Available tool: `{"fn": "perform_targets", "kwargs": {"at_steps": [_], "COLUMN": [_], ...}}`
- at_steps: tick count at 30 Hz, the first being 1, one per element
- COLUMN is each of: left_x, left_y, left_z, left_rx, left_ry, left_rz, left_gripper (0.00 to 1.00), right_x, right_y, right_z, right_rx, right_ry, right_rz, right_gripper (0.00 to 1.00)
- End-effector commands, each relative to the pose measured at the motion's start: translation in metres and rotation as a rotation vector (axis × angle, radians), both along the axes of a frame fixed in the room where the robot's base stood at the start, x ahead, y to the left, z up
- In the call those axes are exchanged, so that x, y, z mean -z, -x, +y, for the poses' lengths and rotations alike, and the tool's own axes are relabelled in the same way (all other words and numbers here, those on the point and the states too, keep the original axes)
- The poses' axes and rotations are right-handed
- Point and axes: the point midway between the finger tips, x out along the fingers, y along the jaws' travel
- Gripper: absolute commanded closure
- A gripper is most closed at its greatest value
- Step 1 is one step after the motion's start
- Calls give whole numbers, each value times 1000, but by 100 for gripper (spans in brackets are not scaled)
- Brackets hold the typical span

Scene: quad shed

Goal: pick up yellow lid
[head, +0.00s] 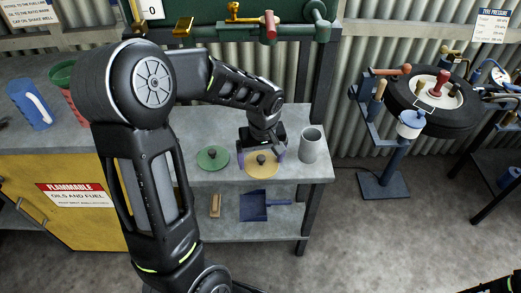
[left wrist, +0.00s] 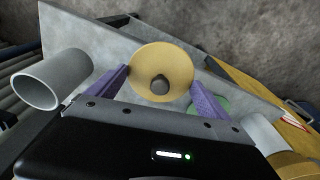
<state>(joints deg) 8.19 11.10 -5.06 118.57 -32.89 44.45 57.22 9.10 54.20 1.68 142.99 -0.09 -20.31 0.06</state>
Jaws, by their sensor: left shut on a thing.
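The yellow lid (head: 262,170) is a round disc with a dark knob, at the front of the grey bench top in the head view. In the left wrist view the lid (left wrist: 160,58) fills the space between the purple fingers. My left gripper (head: 261,157) reaches down over the lid and is shut on it, one finger at each side of its rim. The gripper also shows in the left wrist view (left wrist: 161,88). I cannot tell whether the lid touches the bench.
A green lid (head: 213,158) lies just left of the yellow one. A grey cylindrical container (head: 309,146) stands close on the right. A blue dustpan (head: 262,205) and a brush (head: 215,205) lie on the lower shelf. A tyre stand (head: 386,165) is at the right.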

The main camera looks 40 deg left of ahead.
Motion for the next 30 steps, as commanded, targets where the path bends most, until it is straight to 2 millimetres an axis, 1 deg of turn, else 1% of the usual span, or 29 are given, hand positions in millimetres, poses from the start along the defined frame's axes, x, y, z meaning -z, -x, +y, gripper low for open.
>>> {"fn": "perform_targets", "kwargs": {"at_steps": [1,6,9,12,15,18,30], "left_x": [3,3,2,1,1,1,0], "left_y": [13,53,71,84,93,98,98], "left_z": [-10,-40,-54,-65,-71,-74,-75], "left_rx": [3,4,2,2,1,0,0], "left_ry": [1,0,0,0,0,0,0], "left_rz": [-3,-3,-3,-3,-1,0,0], "left_gripper": [48,48,48,48,48,48,48], "right_x": [8,20,23,26,27,27,27], "right_y": [0,0,0,0,-1,-1,-1], "right_z": [0,0,0,0,0,0,0], "right_rx": [0,0,1,1,1,1,1], "right_ry": [0,0,0,0,0,0,0], "right_rz": [0,-1,-2,-2,-2,-2,-2], "right_gripper": [64,64,64,64,64,64,64]}}
